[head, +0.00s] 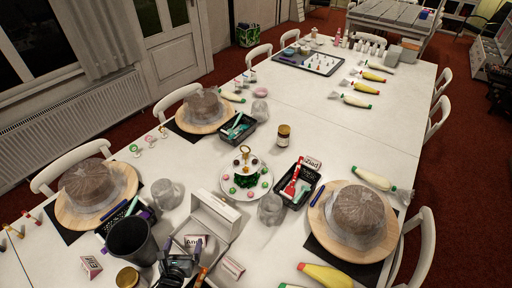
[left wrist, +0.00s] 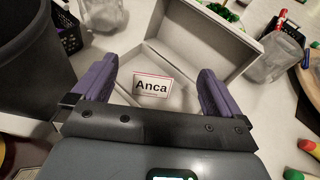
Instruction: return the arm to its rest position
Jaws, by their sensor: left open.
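My left gripper (head: 180,250) is low at the front of the table, beside a dark cup. In the left wrist view its two purple fingers (left wrist: 150,90) are spread wide, with nothing held between them. A white name card reading "Anca" (left wrist: 152,87) shows between the fingers, in front of or in the open white box (left wrist: 218,38); I cannot tell its exact distance from the fingers. The card (head: 195,241) and the box (head: 213,215) also show in the head view. My right gripper is not in view.
The dark cup (head: 130,240) stands close to the left of my left gripper. Clear jars (head: 167,194), turntables with covered cakes (head: 353,213) and a plate of sweets (head: 246,181) crowd the near table. The table's middle, towards the back, has free room.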

